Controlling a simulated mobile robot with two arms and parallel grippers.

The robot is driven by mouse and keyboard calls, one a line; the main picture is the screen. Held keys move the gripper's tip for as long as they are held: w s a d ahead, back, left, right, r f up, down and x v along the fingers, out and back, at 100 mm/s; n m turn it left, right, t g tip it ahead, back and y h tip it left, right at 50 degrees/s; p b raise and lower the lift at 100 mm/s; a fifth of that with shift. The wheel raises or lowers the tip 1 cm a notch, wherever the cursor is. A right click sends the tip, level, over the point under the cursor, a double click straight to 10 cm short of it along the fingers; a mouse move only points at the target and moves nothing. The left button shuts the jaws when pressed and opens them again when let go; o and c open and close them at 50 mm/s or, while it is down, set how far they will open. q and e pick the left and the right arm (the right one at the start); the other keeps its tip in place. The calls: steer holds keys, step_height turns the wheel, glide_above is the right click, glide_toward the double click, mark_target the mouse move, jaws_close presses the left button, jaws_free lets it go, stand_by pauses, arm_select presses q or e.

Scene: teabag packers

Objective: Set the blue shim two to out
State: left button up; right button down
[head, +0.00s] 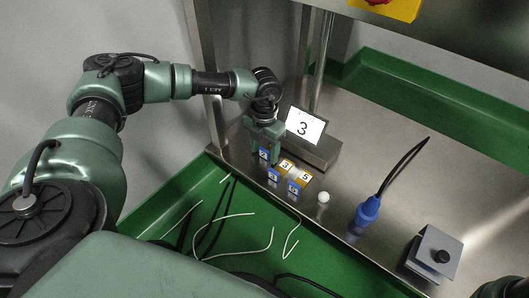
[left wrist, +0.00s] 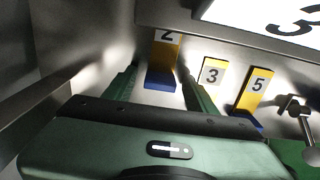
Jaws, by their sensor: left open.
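The shim marked 2 (head: 264,153) shows a blue face in the head view, at the left end of a cluster of numbered shims. In the left wrist view, shim 2 (left wrist: 162,58) has a yellow part above and a blue part below. My left gripper (head: 263,150) points down at it, with its fingers open. In the left wrist view the fingers (left wrist: 160,84) stand on either side of shim 2, with gaps visible. Shims 3 (head: 286,164) and 5 (head: 305,177) are beside it. My right gripper is not seen.
A display (head: 304,126) showing 3 stands just behind the shims. A metal post (head: 207,70) rises close behind my left arm.

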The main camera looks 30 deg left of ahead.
arm_select(q)
steer(key=shift+r, duration=0.1)
jaws_close()
stand_by(1.2)
